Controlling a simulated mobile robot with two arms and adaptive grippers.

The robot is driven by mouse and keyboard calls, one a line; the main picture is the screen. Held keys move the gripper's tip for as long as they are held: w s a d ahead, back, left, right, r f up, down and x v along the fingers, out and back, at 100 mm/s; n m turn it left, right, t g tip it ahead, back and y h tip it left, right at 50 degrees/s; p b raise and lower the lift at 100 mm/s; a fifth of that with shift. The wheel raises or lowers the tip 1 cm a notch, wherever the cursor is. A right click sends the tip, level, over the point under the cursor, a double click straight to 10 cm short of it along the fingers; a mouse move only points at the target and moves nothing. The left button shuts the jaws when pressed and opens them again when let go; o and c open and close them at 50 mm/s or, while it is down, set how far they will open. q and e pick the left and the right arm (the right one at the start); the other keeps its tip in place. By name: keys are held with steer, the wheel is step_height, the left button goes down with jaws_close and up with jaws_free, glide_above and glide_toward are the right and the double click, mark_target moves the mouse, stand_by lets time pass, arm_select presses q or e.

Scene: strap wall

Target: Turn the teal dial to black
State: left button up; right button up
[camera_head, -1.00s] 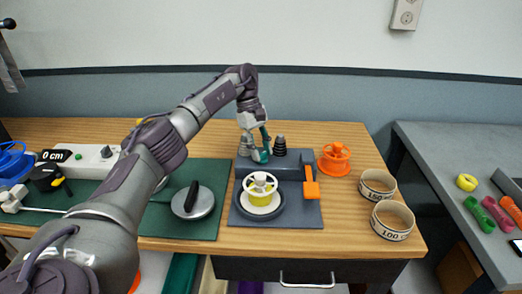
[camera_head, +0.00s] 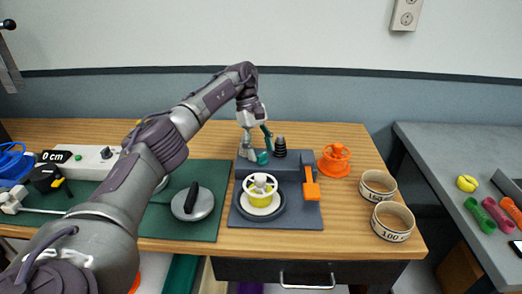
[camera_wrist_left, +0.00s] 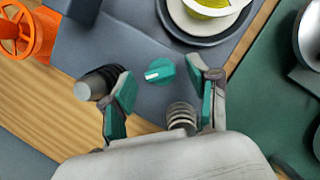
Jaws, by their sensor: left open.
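The teal dial (camera_wrist_left: 161,70) is a round knob with a white pointer mark, set on a dark grey panel (camera_wrist_left: 135,45). In the left wrist view the pointer lies toward the left edge of the knob. The dial also shows in the head view (camera_head: 262,157), low beside the fingertips. My left gripper (camera_wrist_left: 168,80) is open, its teal-padded fingers on either side of the dial's line, with gaps visible. I cannot tell how far above the dial the tips are. No black mark around the dial can be made out. My right gripper is not in view.
A ribbed dark post (camera_wrist_left: 182,115) and a dark cylinder (camera_wrist_left: 95,82) stand close to the fingers. A white-and-yellow handwheel (camera_head: 261,189), an orange lever (camera_head: 311,185) and an orange valve wheel (camera_head: 335,158) are nearby.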

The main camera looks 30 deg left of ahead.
arm_select(q)
steer(key=v, duration=0.7)
stand_by(0.4)
